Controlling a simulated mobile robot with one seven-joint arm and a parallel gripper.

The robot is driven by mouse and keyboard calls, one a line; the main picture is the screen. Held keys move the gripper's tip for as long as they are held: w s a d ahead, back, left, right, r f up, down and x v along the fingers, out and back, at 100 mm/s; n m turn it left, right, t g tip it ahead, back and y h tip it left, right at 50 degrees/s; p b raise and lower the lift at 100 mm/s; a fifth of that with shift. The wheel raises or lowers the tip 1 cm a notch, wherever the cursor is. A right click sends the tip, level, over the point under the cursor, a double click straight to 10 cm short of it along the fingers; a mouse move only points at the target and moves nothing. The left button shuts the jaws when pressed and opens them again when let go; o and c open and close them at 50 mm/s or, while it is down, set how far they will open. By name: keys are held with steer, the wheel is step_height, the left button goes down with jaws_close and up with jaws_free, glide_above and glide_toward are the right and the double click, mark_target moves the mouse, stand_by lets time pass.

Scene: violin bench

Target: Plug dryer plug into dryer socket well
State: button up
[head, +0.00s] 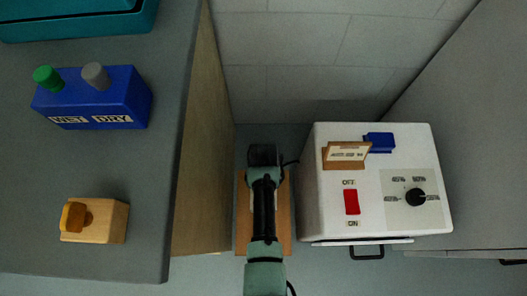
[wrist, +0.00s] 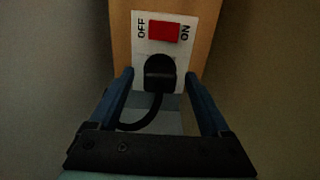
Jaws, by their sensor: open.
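In the wrist view the black dryer plug (wrist: 159,75) is at the lower part of a white plate (wrist: 184,57), where the socket well appears to be. The plug covers the well, so I cannot tell how deep it sits. A black cable (wrist: 152,113) curves down and left from it. My gripper (wrist: 159,84) is open, with one blue finger on each side of the plug and gaps visible. In the head view my gripper (head: 263,155) is seen from above, beside the white dryer box (head: 330,215); the plug is not discernible there.
The plate has a red OFF/ON switch (wrist: 164,32) and is on a wooden post (wrist: 204,25). The white box carries a red switch (head: 351,202) and a dial (head: 415,197). A bench (head: 150,190) at left holds a blue WET/DRY block (head: 115,100) and a wooden block (head: 110,222).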

step_height(320, 180, up, 13)
steer(key=p, duration=0.5)
steer(key=shift+f+p, duration=0.2)
steer(key=shift+p, duration=0.1)
stand_by(0.4)
